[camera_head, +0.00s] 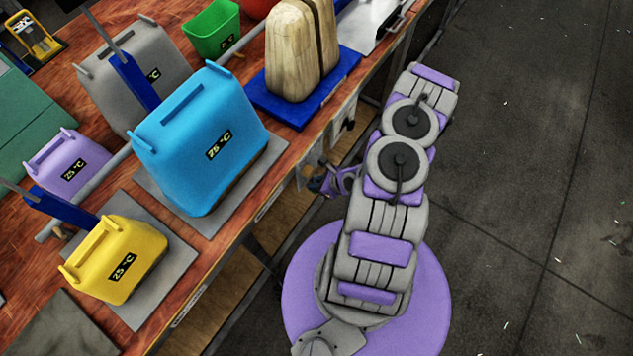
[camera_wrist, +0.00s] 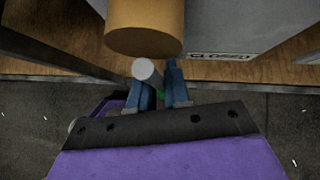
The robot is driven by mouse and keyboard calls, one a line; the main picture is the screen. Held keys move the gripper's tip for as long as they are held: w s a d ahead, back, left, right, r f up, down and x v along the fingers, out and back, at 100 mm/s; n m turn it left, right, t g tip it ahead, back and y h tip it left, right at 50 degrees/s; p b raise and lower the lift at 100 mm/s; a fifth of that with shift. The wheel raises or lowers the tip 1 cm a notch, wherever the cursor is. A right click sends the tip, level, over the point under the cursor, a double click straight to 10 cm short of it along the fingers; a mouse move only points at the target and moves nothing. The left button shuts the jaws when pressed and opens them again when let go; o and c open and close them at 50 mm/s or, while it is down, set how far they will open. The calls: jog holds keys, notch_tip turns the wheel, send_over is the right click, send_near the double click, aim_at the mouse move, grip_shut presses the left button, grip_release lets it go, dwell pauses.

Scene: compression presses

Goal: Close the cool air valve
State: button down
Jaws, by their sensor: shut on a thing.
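In the wrist view, my gripper (camera_wrist: 160,76) has its two blue fingers close together, shut on the grey round-ended valve handle (camera_wrist: 147,70). The handle's end shows at the left finger; the rest of it is hidden between the fingers. A tan cylinder (camera_wrist: 146,30) sits just above the fingertips. A grey panel (camera_wrist: 222,25) beside it bears a label reading "CLOSED" (camera_wrist: 220,55). In the head view, my gripper (camera_head: 328,182) is at the table's front side, below the tabletop edge. The valve is too small there to make out clearly.
The wooden table (camera_head: 120,190) carries blue (camera_head: 195,150), yellow (camera_head: 118,262) and purple (camera_head: 62,165) press covers marked 25 °C. A blue tray (camera_head: 345,72) holds a wooden block (camera_head: 290,50) near the edge. The dark floor (camera_head: 540,200) on the right is open.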

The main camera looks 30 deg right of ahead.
jog(key=c, duration=1.2)
grip_release()
jog(key=shift+w+a+r, duration=0.1)
jog(key=shift+a, duration=0.05)
jog(key=shift+s+d+r, duration=0.25)
jog(key=shift+d, duration=0.1)
jog(key=p+v, duration=0.4)
jog(key=v, duration=1.2)
jog(key=shift+s+r+p, duration=0.2)
jog(key=shift+p, duration=0.15)
